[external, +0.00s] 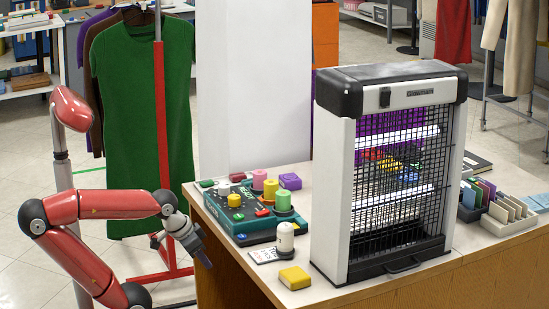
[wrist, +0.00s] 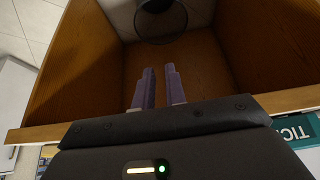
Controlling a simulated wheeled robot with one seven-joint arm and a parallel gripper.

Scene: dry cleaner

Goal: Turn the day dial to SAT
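A teal panel lettered "TIC" (wrist: 299,128) shows at the right of the wrist view. My gripper (external: 206,263) hangs left of the counter, apart from the box. Its two purple-grey fingers (wrist: 160,72) show a narrow empty gap in the wrist view.
A large black-and-white caged appliance (external: 387,170) stands on the counter (external: 340,294). A white cylinder (external: 285,237) and a yellow block (external: 294,278) are near the front edge. The wrist view looks into a wooden recess (wrist: 110,60) with a dark round object (wrist: 160,20).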

